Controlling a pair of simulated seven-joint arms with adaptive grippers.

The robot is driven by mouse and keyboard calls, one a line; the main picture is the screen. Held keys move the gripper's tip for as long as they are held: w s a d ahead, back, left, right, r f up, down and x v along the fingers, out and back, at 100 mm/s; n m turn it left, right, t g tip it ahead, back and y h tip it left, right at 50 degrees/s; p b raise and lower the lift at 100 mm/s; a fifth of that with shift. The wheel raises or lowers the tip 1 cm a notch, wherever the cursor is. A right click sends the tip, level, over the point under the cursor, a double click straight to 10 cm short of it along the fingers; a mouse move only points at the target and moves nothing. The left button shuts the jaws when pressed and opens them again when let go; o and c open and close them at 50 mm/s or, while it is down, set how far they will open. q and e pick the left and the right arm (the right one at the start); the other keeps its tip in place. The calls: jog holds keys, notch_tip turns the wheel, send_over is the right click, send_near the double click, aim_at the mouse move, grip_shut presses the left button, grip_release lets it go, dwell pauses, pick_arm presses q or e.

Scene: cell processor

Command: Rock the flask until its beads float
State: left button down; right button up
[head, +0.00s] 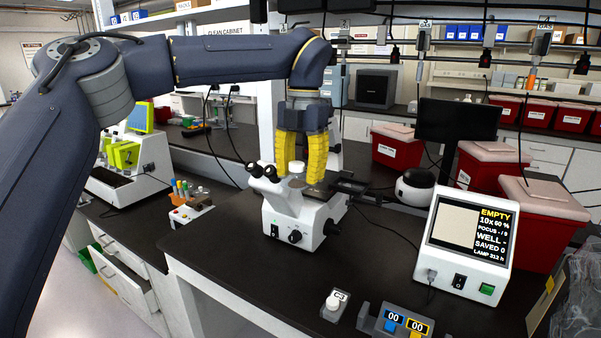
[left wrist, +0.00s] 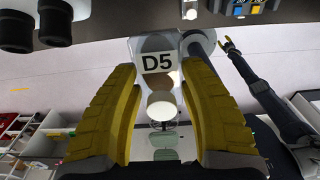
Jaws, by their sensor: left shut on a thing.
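The flask (left wrist: 157,64) is a clear vessel with a black "D5" label, seen between the yellow fingers in the left wrist view. My left gripper (head: 303,178) points down and is shut on it, just over the stage of the white microscope (head: 293,218). In the head view the fingers hide most of the flask; a pale round piece shows between them. I cannot make out beads in the flask. My right gripper (left wrist: 231,45) shows small in the left wrist view, well apart from the flask; its opening is too small to judge.
A display unit (head: 466,243) reading "EMPTY" stands right of the microscope. A holder labelled C3 (head: 336,304) and a two-counter box (head: 396,322) showing 00 and 00 sit at the front edge. Red bins (head: 488,175) stand behind. The bench left of the microscope is mostly clear.

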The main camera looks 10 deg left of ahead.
pick_arm(q)
jog(key=t+h, duration=0.2)
jog(key=t, duration=0.4)
jog(key=shift+g+y, duration=0.3)
jog(key=shift+g, duration=0.7)
jog(key=shift+g+y, duration=0.6)
jog(key=shift+g, duration=1)
